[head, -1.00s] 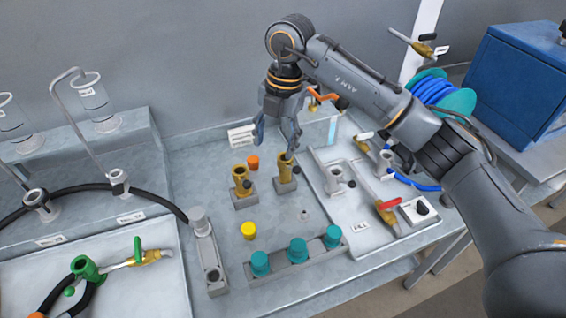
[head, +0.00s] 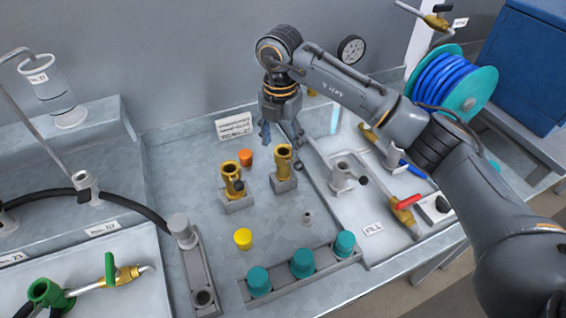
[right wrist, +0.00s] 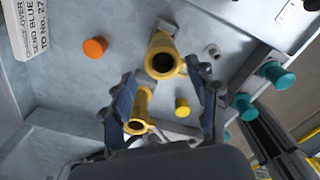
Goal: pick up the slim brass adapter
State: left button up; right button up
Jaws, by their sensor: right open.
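Two brass adapters stand upright in small grey blocks on the bench, the left one (head: 231,182) and the right one (head: 282,166). I cannot tell for certain which is the slim one. My right gripper (head: 281,138) is open and empty, just above and behind the right adapter. In the right wrist view its fingers (right wrist: 164,76) are spread apart. The right adapter (right wrist: 160,45) shows just beyond the gap between the fingertips. The left adapter (right wrist: 142,104) shows lower, beside the left finger, partly hidden by the gripper. My left gripper is not in view.
An orange cap (head: 246,158) and a yellow cap (head: 243,238) lie near the adapters. A rack with teal caps (head: 303,262) stands in front. A label sign (head: 234,125) stands behind. The tray (head: 372,250) at right holds a grey fitting and a red-handled valve (head: 403,211).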

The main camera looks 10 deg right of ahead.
aim_at(284, 167)
notch_tip(284, 167, down, 4)
jog(key=shift+f+p, duration=0.1)
jog(key=shift+p, duration=0.25)
jog(key=f, duration=0.1)
jog(key=f+p, duration=0.2)
jog(key=f, duration=0.1)
jog(key=shift+d, duration=0.35)
jog(key=shift+f, duration=0.55)
jog(key=shift+w, duration=0.1)
grip_shut()
